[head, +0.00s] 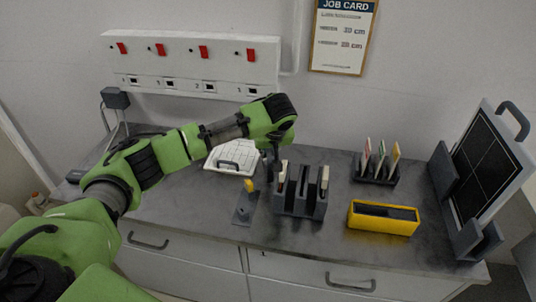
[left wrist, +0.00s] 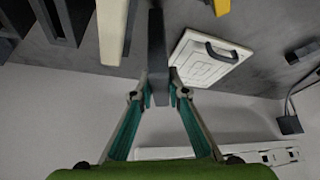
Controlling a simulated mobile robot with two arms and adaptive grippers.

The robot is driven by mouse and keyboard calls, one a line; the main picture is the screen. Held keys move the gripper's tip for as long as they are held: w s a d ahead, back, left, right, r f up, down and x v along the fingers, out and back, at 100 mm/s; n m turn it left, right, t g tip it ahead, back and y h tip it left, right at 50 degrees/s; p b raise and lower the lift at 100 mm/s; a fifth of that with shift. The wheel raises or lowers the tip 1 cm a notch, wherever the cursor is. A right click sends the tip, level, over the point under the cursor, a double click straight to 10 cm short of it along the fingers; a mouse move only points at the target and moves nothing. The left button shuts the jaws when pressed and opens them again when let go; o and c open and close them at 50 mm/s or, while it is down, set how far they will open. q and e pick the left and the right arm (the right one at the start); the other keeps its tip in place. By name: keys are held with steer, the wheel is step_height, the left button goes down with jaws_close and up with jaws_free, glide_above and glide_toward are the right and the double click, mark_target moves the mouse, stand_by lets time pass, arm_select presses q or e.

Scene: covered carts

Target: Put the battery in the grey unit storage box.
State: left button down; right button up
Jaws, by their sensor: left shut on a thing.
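My left gripper (head: 268,152) is shut on a dark grey flat slab (left wrist: 157,58), seen edge-on in the left wrist view; I cannot tell for sure that it is the battery. The gripper is just left of and above the dark grey slotted box (head: 300,207), which appears to be the grey storage box. A cream flat piece (head: 283,176) stands at its left side and another (head: 325,178) at its right. In the left wrist view a cream piece (left wrist: 112,32) is beside the held slab, apart from the fingers. My right gripper is not in view.
A small stand with a yellow top (head: 249,186) is left of the slotted box. A white case (head: 230,155) lies behind. A yellow box (head: 383,222), card rack (head: 376,176) and upright panel (head: 487,160) are to the right. The bench front (head: 290,236) is clear.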

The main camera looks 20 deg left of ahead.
arm_select(q)
steer(key=shift+f, duration=1.05)
steer(key=shift+s+f, duration=0.1)
steer(key=c, duration=2)
jaws_free()
